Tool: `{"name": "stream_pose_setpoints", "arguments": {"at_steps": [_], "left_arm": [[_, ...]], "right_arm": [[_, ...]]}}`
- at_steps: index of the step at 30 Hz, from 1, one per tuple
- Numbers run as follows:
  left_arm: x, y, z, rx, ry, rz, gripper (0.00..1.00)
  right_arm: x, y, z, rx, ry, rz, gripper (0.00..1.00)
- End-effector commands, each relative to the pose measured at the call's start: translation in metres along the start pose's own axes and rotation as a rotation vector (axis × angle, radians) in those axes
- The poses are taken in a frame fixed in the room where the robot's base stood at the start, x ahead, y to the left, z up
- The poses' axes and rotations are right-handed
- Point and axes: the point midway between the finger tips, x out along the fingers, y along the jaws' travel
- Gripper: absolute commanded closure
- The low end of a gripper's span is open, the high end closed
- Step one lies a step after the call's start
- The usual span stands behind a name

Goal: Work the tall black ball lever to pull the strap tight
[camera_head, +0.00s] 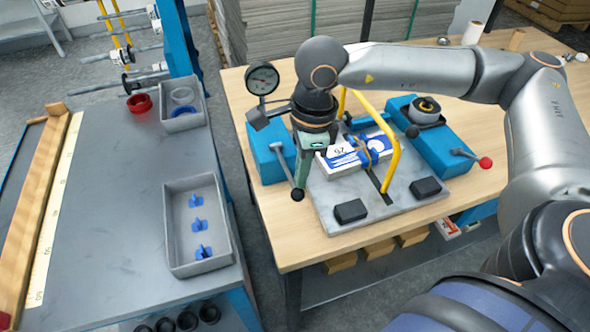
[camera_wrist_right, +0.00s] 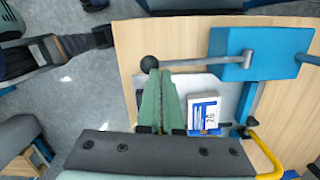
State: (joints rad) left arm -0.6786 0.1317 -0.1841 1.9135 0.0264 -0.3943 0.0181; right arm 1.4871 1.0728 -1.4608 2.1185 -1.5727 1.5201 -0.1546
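The tall black ball lever has a grey rod and a black ball (camera_head: 297,195), and it leans down toward the front from the left blue block (camera_head: 268,152). The ball also shows in the right wrist view (camera_wrist_right: 149,63). My right gripper (camera_head: 300,183) points down with its green fingers close together. Its tips are right by the ball; whether they touch is unclear. The rod crosses just beyond the tips in the wrist view. A blue and white box (camera_head: 345,160) lies on the grey plate with a tan strap (camera_head: 368,155) around it. My left gripper is out of view.
A yellow bar (camera_head: 393,160) arches over the plate. A red ball lever (camera_head: 484,162) stands on the right blue block (camera_head: 440,145). A dial gauge (camera_head: 262,79) rises behind the left block. Two black pads (camera_head: 351,211) sit at the plate's front. The wood tabletop's front left is clear.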

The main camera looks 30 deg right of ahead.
Motion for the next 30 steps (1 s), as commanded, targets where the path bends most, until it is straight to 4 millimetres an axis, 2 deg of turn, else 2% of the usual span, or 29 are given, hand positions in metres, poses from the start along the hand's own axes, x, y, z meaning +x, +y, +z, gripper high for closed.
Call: {"name": "stream_pose_setpoints", "arguments": {"at_steps": [3, 6, 18, 21, 24, 30], "left_arm": [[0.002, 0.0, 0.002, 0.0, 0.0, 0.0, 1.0], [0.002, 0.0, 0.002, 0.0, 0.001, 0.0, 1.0], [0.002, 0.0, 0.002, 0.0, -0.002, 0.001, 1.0], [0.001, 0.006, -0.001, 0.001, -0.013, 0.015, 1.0], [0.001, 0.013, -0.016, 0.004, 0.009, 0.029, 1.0], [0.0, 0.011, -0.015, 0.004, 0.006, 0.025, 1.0]], "right_arm": [[-0.005, 0.0, -0.017, 0.007, 0.004, 0.002, 1.0], [-0.009, 0.0, -0.026, 0.005, 0.004, 0.003, 1.0], [-0.011, 0.001, -0.027, 0.001, 0.003, 0.002, 1.0], [-0.011, 0.001, -0.027, 0.001, 0.003, 0.002, 1.0], [-0.031, -0.001, -0.026, 0.001, 0.0, -0.002, 1.0], [-0.079, -0.001, -0.025, 0.0, 0.0, -0.002, 1.0]]}}
